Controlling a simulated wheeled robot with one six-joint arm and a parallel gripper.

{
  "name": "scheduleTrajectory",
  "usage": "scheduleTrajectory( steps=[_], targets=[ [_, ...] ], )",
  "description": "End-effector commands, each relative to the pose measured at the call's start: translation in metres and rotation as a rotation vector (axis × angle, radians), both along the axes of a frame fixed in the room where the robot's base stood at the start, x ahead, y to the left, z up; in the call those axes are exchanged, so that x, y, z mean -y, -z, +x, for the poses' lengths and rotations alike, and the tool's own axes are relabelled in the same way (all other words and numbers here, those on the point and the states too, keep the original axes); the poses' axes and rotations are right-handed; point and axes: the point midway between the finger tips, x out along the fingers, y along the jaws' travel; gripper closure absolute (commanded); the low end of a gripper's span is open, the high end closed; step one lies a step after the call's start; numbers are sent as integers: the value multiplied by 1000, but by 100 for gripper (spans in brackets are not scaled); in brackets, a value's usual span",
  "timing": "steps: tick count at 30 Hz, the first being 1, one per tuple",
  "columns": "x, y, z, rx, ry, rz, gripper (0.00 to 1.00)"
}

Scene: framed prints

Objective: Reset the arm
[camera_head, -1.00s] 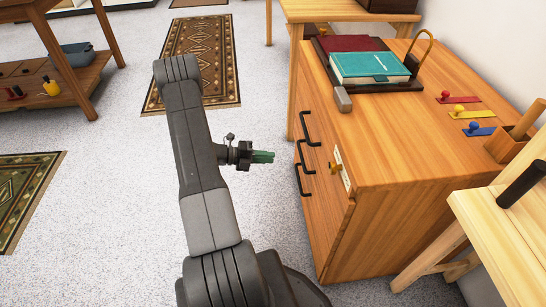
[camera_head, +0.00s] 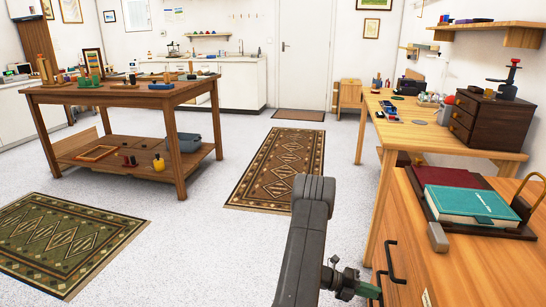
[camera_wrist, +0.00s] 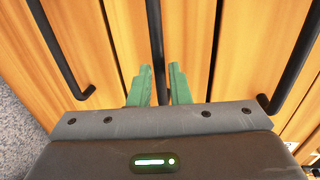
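My gripper (camera_head: 371,291) shows at the bottom of the head view, its green fingers beside the front of the wooden cabinet (camera_head: 480,278). In the wrist view the two green fingers of my gripper (camera_wrist: 160,70) stand apart with a gap between them. A black drawer handle (camera_wrist: 155,35) runs behind and through that gap as seen; I cannot tell how far away it is. No held object shows. My grey arm (camera_head: 306,240) is raised and bent in the lower middle of the head view.
The cabinet top holds a teal book (camera_head: 472,205) and a grey block (camera_head: 437,238). A wooden bench (camera_head: 420,133) stands behind it. A dark wooden table (camera_head: 120,97) stands at the left. Rugs (camera_head: 280,165) lie on the open floor.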

Motion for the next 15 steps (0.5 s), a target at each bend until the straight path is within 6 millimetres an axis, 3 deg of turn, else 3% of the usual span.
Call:
scheduleTrajectory(
  steps=[7, 15],
  targets=[
    [31, 8, -8, 1, 2, 0, 83],
    [34, 8, -8, 0, 0, 1, 83]
  ],
)
